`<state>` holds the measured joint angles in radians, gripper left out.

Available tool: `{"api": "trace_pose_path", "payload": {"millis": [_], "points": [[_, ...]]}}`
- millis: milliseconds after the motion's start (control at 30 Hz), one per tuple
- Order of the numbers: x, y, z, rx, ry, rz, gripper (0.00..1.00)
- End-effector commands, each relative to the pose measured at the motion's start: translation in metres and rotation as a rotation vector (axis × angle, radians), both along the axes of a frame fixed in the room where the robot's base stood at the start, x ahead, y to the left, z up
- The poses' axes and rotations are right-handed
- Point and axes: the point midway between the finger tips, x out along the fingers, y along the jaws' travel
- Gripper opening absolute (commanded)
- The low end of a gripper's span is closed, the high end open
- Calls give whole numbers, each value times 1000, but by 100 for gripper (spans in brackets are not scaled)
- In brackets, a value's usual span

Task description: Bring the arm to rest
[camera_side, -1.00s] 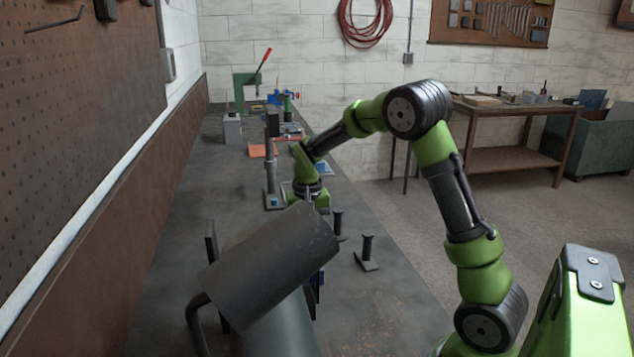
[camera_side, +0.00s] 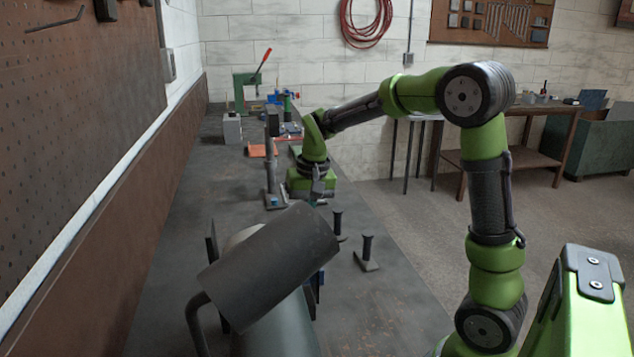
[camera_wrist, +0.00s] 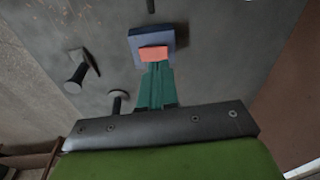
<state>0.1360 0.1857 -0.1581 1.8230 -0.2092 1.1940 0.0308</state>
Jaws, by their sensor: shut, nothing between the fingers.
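My gripper (camera_side: 314,200) hangs over the bench in the side view, beyond the dark tilted cylinder. Its fingertips are small there and partly hard to make out. In the wrist view my gripper (camera_wrist: 157,68) shows as teal fingers close together, shut with nothing held. An orange patch (camera_wrist: 153,53) shows just past the fingertips, in front of a blue-grey block (camera_wrist: 138,38). I cannot tell whether the fingers touch either one.
The tilted cylinder (camera_side: 270,265) fills the near side. A tall upright post (camera_side: 270,165) is left of the gripper. A red-handled press (camera_side: 246,90) stands farther back.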

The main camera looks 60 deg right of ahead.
Motion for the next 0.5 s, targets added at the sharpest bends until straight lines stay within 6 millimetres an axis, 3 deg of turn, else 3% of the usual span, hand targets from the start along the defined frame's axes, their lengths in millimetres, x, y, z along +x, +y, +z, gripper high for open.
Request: {"api": "trace_pose_path", "payload": {"millis": [33, 200, 333, 500], "points": [[-12, 16, 17, 7, -54, 30, 0], [-51, 58, 48, 24, -197, 124, 0], [-87, 87, 63, 25, -311, 199, 0], [-128, 114, 68, 20, -436, 278, 0]]}}
